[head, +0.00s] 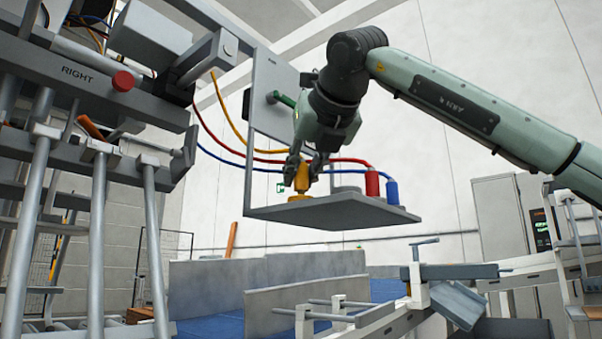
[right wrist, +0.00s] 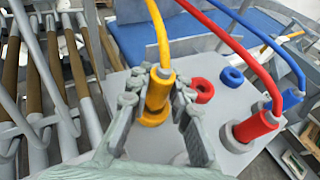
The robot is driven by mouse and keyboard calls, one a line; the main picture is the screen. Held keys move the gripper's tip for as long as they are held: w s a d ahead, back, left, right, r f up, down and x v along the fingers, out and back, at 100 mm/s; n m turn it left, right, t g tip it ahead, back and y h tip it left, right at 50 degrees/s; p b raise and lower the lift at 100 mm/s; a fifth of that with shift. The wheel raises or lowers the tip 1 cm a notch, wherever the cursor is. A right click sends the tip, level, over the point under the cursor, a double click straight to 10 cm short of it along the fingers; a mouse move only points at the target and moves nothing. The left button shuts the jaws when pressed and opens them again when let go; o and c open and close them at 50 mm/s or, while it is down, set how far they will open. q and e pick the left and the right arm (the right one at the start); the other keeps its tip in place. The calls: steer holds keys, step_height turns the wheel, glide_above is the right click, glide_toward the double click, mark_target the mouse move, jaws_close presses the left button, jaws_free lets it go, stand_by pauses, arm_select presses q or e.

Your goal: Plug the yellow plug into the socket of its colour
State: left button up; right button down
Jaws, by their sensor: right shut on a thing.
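The yellow plug (head: 302,179) hangs on a yellow cable and is held upright in my right gripper (head: 305,175), which is shut on it. In the right wrist view the yellow plug (right wrist: 160,92) stands between the fingers (right wrist: 158,95). The yellow ring socket (right wrist: 153,119) shows at the plug's lower end, on the grey shelf (head: 330,211). The lower end overlaps the ring; I cannot tell how far in it sits. My left gripper is not in view.
The red ring (right wrist: 202,90) and blue ring (right wrist: 232,75) lie on the shelf to the right. The red plug (head: 372,183) and blue plug (head: 391,191) stand at its right side, their cables arching close by. Grey frames with rollers (head: 95,200) stand left.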

steer(key=shift+f+b, duration=0.45)
stand_by(0.6)
steer(key=c, duration=1.3)
jaws_free()
steer(key=shift+s+r, duration=0.1)
steer(key=shift+v, duration=3.95)
